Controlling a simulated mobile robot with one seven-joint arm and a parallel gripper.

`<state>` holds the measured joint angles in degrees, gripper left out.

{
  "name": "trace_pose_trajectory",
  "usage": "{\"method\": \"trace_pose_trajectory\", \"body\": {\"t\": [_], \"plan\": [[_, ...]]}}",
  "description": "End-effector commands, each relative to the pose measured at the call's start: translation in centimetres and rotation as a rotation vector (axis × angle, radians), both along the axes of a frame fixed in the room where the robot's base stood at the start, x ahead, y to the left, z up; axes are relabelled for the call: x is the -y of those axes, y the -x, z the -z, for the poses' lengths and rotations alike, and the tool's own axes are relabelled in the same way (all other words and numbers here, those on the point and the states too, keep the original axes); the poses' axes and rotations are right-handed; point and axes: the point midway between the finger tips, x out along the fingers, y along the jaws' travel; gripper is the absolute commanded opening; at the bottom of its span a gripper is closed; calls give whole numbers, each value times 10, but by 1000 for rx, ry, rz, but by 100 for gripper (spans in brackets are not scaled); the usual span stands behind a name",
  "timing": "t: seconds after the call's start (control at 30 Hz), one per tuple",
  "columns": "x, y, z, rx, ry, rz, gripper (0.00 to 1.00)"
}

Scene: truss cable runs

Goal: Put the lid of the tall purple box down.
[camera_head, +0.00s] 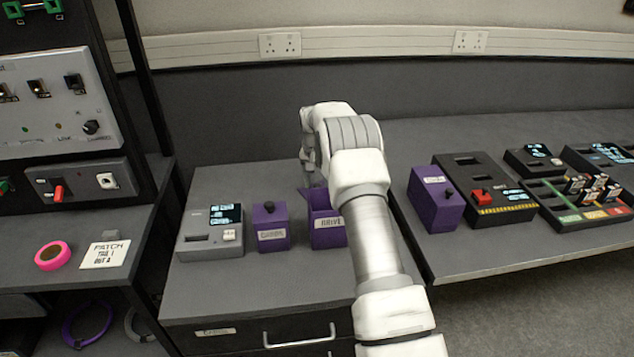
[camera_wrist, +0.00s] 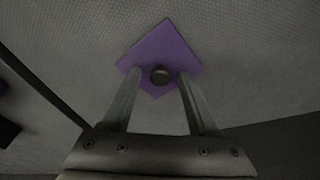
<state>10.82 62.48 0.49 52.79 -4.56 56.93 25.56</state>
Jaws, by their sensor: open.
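The purple lid (camera_wrist: 160,57), a flat square with a dark round knob (camera_wrist: 159,75), shows in the wrist view over a grey surface. My gripper (camera_wrist: 159,73) is open, with one finger on each side of the knob and a gap at both sides. Whether the lid rests on the surface I cannot tell for sure. In the head view, the purple box labelled DRIVE (camera_head: 327,231) stands on the bench with its top open, partly behind my arm. My gripper is mostly hidden there, just behind this box.
A closed purple box with a knob (camera_head: 271,228) and a grey device with a screen (camera_head: 212,232) stand left of the open box. Another purple box (camera_head: 434,199) and several devices are on the right bench. A gap separates the benches.

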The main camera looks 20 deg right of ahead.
Motion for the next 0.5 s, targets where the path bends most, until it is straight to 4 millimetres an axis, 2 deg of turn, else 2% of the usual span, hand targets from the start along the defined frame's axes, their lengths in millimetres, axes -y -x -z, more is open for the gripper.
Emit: {"method": "trace_pose_trajectory", "body": {"t": [0.17,0.5], "plan": [[-1,1,-17,3,1,0,60],[-7,10,-89,4,2,-1,60]]}}
